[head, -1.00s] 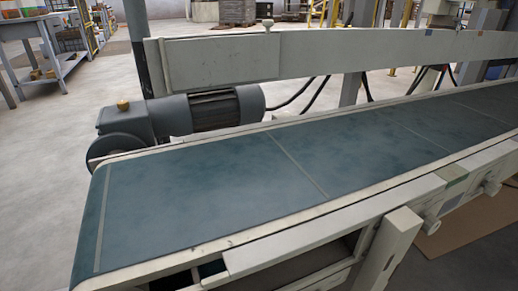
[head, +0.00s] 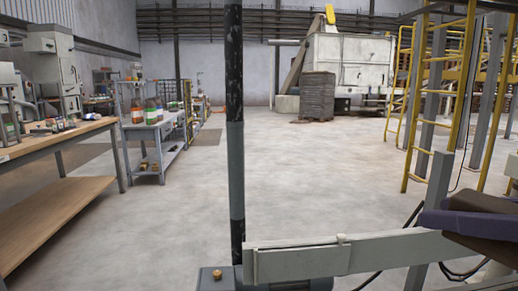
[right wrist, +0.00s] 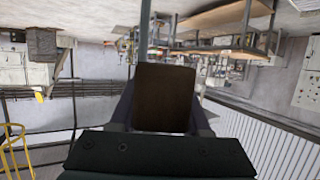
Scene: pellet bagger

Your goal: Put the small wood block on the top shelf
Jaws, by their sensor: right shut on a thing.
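A brown wood block (right wrist: 163,97) sits between the fingers of my right gripper in the right wrist view, close to the camera. In the head view my right gripper (head: 462,222) is at the lower right edge, with its purple-grey finger across the brown block (head: 490,246). The gripper is shut on the block and is held in the air. A grey shelf unit (head: 153,132) with bottles and small things on it stands at the left, well away from the gripper. I cannot tell which shelf is meant. My left gripper is not in view.
A wooden workbench (head: 60,138) with a low wooden shelf (head: 58,215) stands at the left. A dark post (head: 236,150) rises in front, above the conveyor's pale rail (head: 310,262). Yellow ladders (head: 440,110) stand at the right. The concrete floor (head: 310,165) between is mostly clear.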

